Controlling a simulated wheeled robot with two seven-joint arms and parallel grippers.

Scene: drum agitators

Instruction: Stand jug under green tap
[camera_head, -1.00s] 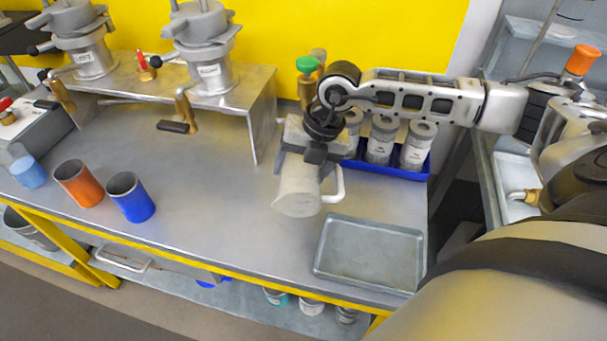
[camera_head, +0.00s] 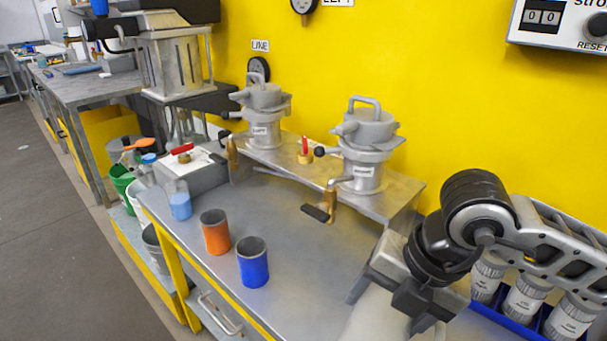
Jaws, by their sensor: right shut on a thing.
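My right gripper (camera_head: 402,288) is shut on the pale, whitish jug (camera_head: 372,318) at the bottom right of the head view. The jug's lower part is cut off by the frame edge, and its upper part is partly hidden by the gripper. I cannot tell whether it touches the bench. The green tap is not visible now. My left gripper is not in view.
Two grey lidded vessels (camera_head: 365,165) stand on a metal shelf on the bench (camera_head: 300,222). A tap with a red handle (camera_head: 304,152) sits between them. An orange cup (camera_head: 215,232) and a blue cup (camera_head: 252,263) stand near the front edge. Several labelled jars (camera_head: 525,297) stand at right.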

